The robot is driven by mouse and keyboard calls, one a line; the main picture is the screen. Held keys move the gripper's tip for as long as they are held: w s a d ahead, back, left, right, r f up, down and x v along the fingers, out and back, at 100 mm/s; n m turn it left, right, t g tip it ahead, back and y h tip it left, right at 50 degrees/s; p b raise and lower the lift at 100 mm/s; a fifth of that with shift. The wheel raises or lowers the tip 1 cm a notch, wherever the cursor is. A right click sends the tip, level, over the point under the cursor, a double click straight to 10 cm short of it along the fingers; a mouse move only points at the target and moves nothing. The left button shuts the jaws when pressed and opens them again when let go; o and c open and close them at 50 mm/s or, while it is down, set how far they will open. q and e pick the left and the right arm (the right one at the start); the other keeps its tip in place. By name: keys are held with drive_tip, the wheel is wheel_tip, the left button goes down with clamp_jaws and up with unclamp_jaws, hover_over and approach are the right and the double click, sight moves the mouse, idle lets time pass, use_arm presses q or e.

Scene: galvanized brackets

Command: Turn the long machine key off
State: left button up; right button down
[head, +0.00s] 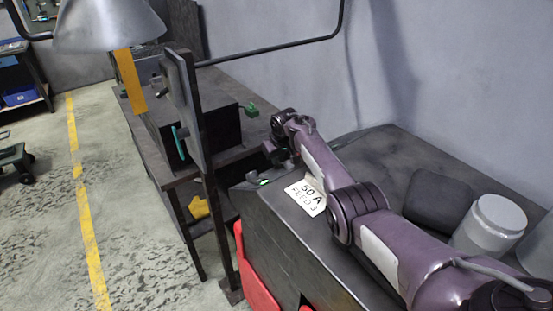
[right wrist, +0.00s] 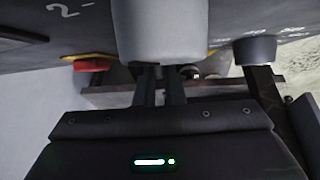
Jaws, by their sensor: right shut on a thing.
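In the right wrist view, a grey rounded block (right wrist: 160,30), which looks like the handle of the long machine key, stands out from a dark panel (right wrist: 60,20). My right gripper (right wrist: 162,84) is shut on it, with both dark fingers reaching its near end. The block hides the fingertips and whatever lies behind it. In the head view, my right arm reaches to the far end of the dark machine top (head: 330,245), where the key is too small and covered to make out. My left gripper is not in view.
A red button (right wrist: 93,65) on a yellow base and a dark round knob (right wrist: 255,50) flank the block. A label reading "50 A FEED 3" (head: 306,197) lies on the machine top. A grey canister (head: 490,225) stands at the right. A dark workbench (head: 240,88) stands beyond.

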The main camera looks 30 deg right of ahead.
drive_tip(key=shift+d+n+y+b, duration=0.15)
drive_tip(key=shift+n+y+b, duration=0.35)
drive_tip(key=shift+y+b, duration=0.25)
drive_tip(key=c, duration=1.5)
unclamp_jaws()
drive_tip(key=shift+s+r, duration=0.1)
drive_tip(key=shift+r, duration=0.4)
drive_tip(key=shift+v, duration=3.35)
